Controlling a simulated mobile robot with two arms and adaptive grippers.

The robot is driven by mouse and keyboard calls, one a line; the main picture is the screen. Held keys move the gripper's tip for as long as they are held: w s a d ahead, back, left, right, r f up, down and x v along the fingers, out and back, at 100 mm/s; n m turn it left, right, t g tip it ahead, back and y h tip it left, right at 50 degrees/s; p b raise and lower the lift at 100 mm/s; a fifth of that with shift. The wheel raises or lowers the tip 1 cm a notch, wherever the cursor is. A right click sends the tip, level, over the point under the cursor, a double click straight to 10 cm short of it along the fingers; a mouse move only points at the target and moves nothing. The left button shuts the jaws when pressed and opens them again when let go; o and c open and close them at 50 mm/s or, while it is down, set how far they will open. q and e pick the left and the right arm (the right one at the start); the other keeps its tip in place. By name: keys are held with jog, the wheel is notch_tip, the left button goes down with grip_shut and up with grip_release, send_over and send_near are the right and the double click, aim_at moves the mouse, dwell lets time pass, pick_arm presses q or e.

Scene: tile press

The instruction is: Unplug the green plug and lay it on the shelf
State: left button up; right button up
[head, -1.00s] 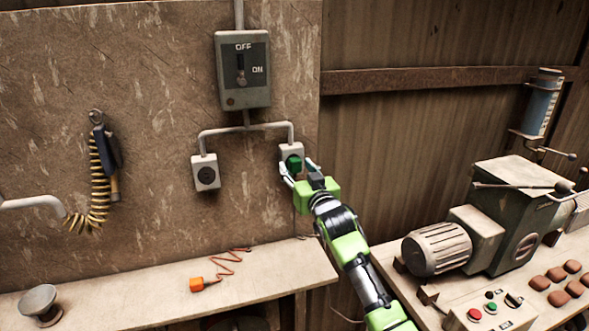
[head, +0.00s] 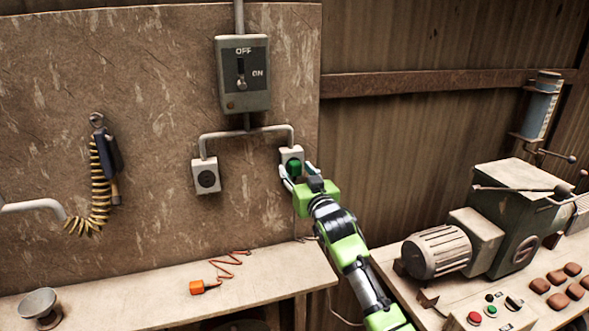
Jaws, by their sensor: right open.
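The green plug (head: 294,167) sits at the right wall socket (head: 287,153). My right gripper (head: 298,174) is open, with its fingers around or just in front of the plug; I cannot tell whether they touch it. Its wrist partly hides the plug's lower side. The shelf (head: 145,292) runs along the wall below the sockets. My left gripper is not in view.
An orange plug (head: 197,287) with a coiled cord lies on the shelf, and a metal cup (head: 40,305) stands at its left end. The left socket (head: 206,177) is empty. A switch box (head: 242,75) hangs above. A motorised press (head: 480,225) stands at right.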

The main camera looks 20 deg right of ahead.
dwell(0.5)
grip_shut()
jog(key=shift+p, duration=0.3)
jog(key=shift+s, duration=0.2)
jog(key=shift+s+r+p, duration=0.1)
jog(key=shift+s+p, duration=0.35)
jog(key=shift+s, duration=0.2)
jog(key=shift+s+d+p, duration=0.1)
jog(key=shift+s+p, duration=1.2)
jog(key=shift+s, duration=0.85)
